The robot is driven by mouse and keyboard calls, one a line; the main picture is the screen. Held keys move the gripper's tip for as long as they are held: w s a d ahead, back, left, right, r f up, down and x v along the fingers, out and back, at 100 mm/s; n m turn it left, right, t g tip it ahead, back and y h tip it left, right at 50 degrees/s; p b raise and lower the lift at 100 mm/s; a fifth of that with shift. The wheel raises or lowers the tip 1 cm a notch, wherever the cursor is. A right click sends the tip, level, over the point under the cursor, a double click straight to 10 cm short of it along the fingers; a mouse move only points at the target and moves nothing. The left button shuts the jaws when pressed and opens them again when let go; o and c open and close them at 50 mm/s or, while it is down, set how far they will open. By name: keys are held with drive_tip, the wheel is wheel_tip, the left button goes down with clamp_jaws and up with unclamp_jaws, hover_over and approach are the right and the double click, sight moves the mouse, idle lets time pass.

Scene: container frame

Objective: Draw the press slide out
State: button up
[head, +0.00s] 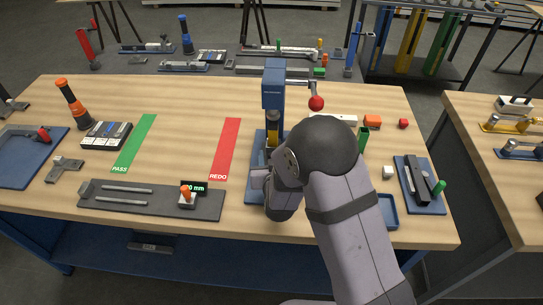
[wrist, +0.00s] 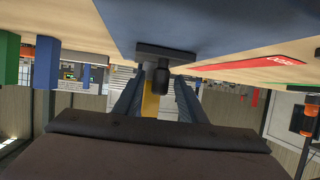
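The press (head: 272,88) is a blue upright column on a blue base plate (head: 258,146), with a red-knobbed lever (head: 316,103). My gripper (wrist: 158,88) is in front of it, low over the base; my wrist hides the press's lower front in the head view. In the wrist view, which looks upside down, a dark plate with a short black knob (wrist: 161,77), apparently the slide's handle, shows below the blue base (wrist: 190,22). My two fingers stand apart on either side of the knob, with gaps visible. A yellow part (wrist: 151,105) shows behind it.
Left are a green PASS strip (head: 134,144), a red REDO strip (head: 225,148) and a dark gauge plate (head: 150,201). Right are a small blue tray (head: 389,211) and a blue plate with a dark block (head: 419,184). Bare wood lies between the strips.

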clamp_jaws()
drive_tip(key=shift+s, duration=0.1)
drive_tip(key=s+b, duration=0.1)
drive_tip(key=s, duration=0.8)
drive_tip(key=shift+s, duration=0.25)
drive_tip(key=shift+f, duration=0.15)
